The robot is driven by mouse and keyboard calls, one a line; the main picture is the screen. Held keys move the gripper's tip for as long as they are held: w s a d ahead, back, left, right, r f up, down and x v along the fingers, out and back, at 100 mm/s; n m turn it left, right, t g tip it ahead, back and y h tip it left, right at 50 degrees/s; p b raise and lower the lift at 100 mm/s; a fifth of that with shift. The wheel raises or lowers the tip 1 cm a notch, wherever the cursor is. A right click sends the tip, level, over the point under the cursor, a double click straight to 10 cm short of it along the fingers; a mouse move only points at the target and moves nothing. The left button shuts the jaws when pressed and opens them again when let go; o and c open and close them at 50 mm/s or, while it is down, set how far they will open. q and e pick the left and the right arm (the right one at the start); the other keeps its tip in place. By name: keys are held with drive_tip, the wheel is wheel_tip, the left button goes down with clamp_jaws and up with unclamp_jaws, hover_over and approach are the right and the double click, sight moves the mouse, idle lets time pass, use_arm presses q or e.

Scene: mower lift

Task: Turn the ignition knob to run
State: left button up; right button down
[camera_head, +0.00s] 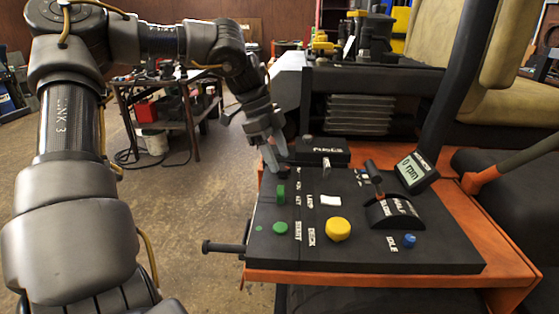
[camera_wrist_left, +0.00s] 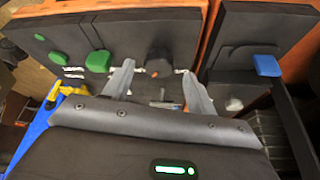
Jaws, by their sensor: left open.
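The control panel (camera_head: 310,255) is a black slab on the orange mower body. My left gripper (camera_head: 272,160) reaches over its far left edge from behind, fingers pointing down. In the left wrist view, a dark round knob (camera_wrist_left: 159,62), which looks like the ignition knob, lies between the spread fingers of the left gripper (camera_wrist_left: 159,82). A small orange mark shows at its near side, with white lettering around it. The fingers stand apart from each other; contact with the knob cannot be told. In the head view the knob is largely hidden by the gripper. My right gripper is not in view.
A green switch (camera_head: 281,194), white switch (camera_head: 330,201), yellow button (camera_head: 338,229) and blue knob (camera_head: 408,240) stand on the panel. A lever (camera_head: 374,178) and rpm display (camera_head: 415,171) rise at right. The fuse box (camera_head: 320,151) sits just behind.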

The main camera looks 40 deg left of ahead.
use_arm(q)
drive_tip(key=v, duration=0.9)
